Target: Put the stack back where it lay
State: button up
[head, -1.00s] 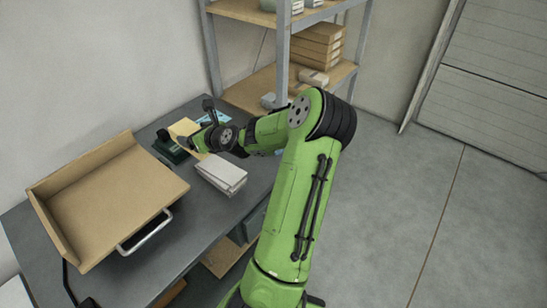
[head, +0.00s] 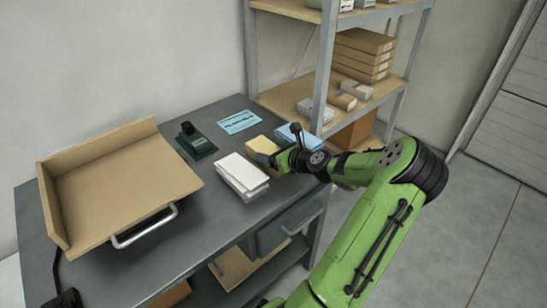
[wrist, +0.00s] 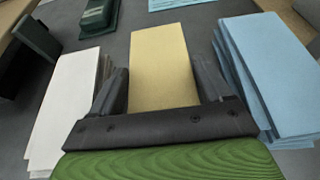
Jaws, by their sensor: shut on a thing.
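The yellow paper stack (head: 262,146) is in my gripper (head: 279,158), between the white stack (head: 242,172) and the blue stack (head: 293,135) on the grey desk. In the wrist view, my gripper (wrist: 160,85) has a finger on each side of the yellow stack (wrist: 160,50). The white stack (wrist: 70,95) is close to the left finger and the blue stack (wrist: 270,75) close to the right one. I cannot tell whether the yellow stack touches the desk.
A wooden tray (head: 120,185) with a metal handle stands at the desk's left. A dark green device (head: 196,141) and a blue printed sheet (head: 240,121) lie towards the back. A shelf (head: 318,85) with boxes stands behind the desk's right end. Some desk is bare near the front.

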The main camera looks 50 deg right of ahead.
jog(key=shift+r, duration=0.15)
jog(key=o, duration=1.4)
